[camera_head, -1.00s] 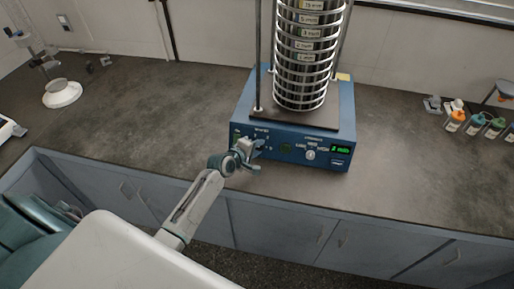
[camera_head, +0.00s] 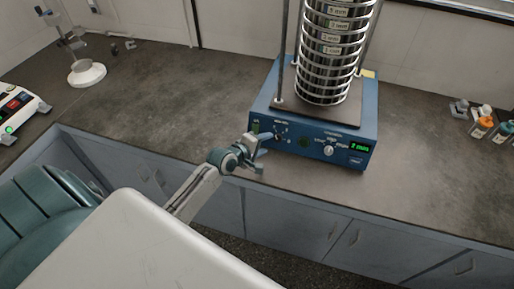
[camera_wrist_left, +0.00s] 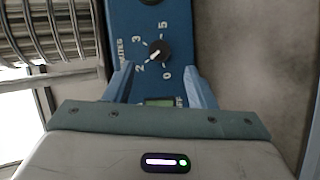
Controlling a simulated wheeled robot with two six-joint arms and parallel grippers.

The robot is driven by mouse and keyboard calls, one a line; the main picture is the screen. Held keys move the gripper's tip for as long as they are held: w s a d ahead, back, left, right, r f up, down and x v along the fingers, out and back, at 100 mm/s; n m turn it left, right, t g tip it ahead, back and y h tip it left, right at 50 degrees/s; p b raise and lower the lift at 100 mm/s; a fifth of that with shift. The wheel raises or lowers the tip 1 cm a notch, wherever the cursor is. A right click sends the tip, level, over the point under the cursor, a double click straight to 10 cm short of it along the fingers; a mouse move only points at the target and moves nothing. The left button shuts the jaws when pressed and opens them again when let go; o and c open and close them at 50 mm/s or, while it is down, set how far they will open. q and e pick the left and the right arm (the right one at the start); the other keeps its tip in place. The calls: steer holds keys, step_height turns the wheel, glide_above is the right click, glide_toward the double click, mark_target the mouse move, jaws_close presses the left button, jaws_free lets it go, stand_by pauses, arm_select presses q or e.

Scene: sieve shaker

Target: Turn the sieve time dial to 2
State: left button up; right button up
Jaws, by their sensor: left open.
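The blue sieve shaker (camera_head: 316,153) stands on the counter with a tall sieve stack (camera_head: 327,62) on top. Its time dial (camera_head: 279,137) is at the left of the front panel. In the left wrist view the black dial (camera_wrist_left: 160,50) sits among the numbers 0, 2, 3 and 5; its white mark points down-left, toward the 2. The green display (camera_head: 360,148) appears to read 2 min, in small blurred text. My left gripper (camera_head: 262,150) is in front of the panel's left end. In the wrist view its fingers (camera_wrist_left: 160,84) are open and empty, with the dial beyond their tips.
A second knob (camera_head: 328,150) is right of the time dial. A green switch (camera_wrist_left: 158,102) shows between the fingers. Bottles (camera_head: 482,122) stand at the far right, a white stand (camera_head: 86,74) and a device (camera_head: 17,108) at the left. The counter beside the shaker is clear.

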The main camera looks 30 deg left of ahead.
arm_select(q)
steer(key=shift+v, duration=2.05)
steer(key=s+d+m+g+y, duration=0.2)
steer(key=s+m+g, duration=0.45)
steer(key=s, duration=0.75)
steer(key=s+d+m+g+y, duration=0.2)
steer(key=s+m+g, duration=0.1)
steer(key=s+m, duration=0.9)
step_height(320, 180, down, 34)
steer(key=s+a+n+g+b, duration=0.1)
steer(key=s+a+n+b, duration=0.1)
steer(key=s+a+b, duration=0.1)
steer(key=s+f+g+b, duration=0.1)
steer(key=s+f+b, duration=0.1)
steer(key=s+f, duration=1.6)
step_height(320, 180, down, 4)
steer(key=shift+s+a+r+b, duration=0.15)
steer(key=shift+s+a+b, duration=0.1)
steer(key=shift+a+b, duration=0.1)
